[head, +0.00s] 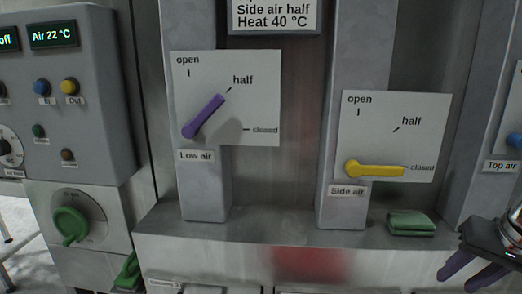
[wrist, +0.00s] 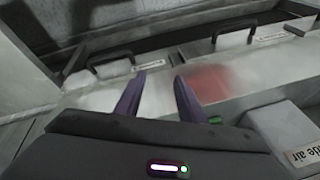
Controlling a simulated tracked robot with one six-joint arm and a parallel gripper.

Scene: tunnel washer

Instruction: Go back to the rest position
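My gripper (head: 466,274) is at the lower right of the head view, its two purple fingers apart with nothing visible between them. In the wrist view my gripper (wrist: 158,92) also shows a clear gap between the fingers, over a pale ledge with a reddish blurred patch. The purple Low air lever (head: 204,117) points at half. The yellow Side air lever (head: 374,170) points at closed. A sign (head: 273,16) reads "Side air half, Heat 40 °C".
A folded green cloth (head: 410,223) lies on the ledge left of my gripper. The Top air post (head: 491,130) stands at the right edge. A grey control panel (head: 95,130) with a green knob (head: 70,225) below is at left. Black handles (wrist: 110,62) show in the wrist view.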

